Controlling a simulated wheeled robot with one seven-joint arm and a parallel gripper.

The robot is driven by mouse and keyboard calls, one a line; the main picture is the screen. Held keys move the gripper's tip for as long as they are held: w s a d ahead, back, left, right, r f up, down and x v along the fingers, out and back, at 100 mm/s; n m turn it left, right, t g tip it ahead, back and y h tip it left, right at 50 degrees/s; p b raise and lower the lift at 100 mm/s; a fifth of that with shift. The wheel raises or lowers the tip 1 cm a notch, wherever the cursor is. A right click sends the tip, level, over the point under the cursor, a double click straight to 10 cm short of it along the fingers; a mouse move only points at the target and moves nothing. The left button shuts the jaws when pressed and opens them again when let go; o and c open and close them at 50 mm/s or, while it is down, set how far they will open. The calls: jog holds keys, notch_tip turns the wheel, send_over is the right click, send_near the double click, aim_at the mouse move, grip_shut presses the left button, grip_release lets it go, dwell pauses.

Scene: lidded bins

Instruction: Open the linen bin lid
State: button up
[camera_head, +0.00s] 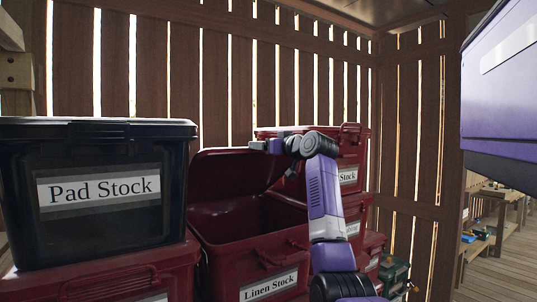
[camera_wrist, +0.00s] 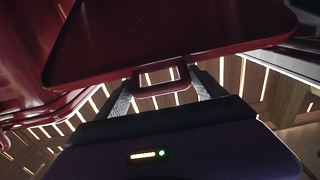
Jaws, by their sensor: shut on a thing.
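The linen bin (camera_head: 222,268) is dark red, with a white "Linen Stock" label on its front. Its lid (camera_head: 225,172) is raised and tilted up at the back, and the bin's inside shows below it. My gripper (camera_head: 266,146) is at the lid's upper right edge. In the wrist view the lid (camera_wrist: 170,38) fills the upper part, and the loop handle (camera_wrist: 162,90) on its edge sits between the two fingers of my gripper (camera_wrist: 163,82), which is shut on it. The bin's floor is partly hidden from the head view.
A black "Pad Stock" bin (camera_head: 105,225) with its lid shut stands at left on a red bin (camera_head: 120,286). More red bins (camera_head: 352,150) are stacked behind my arm at right. A slatted wooden wall (camera_head: 215,80) is close behind. Open floor shows at far right.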

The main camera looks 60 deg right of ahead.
jog(key=shift+r, duration=0.35)
jog(key=o, duration=2)
jog(key=shift+o, duration=0.2)
jog(key=shift+f, duration=0.15)
jog(key=b+v, duration=0.3)
jog(key=v, duration=0.4)
jog(key=shift+s+a, duration=0.2)
jog(key=shift+s, duration=0.15)
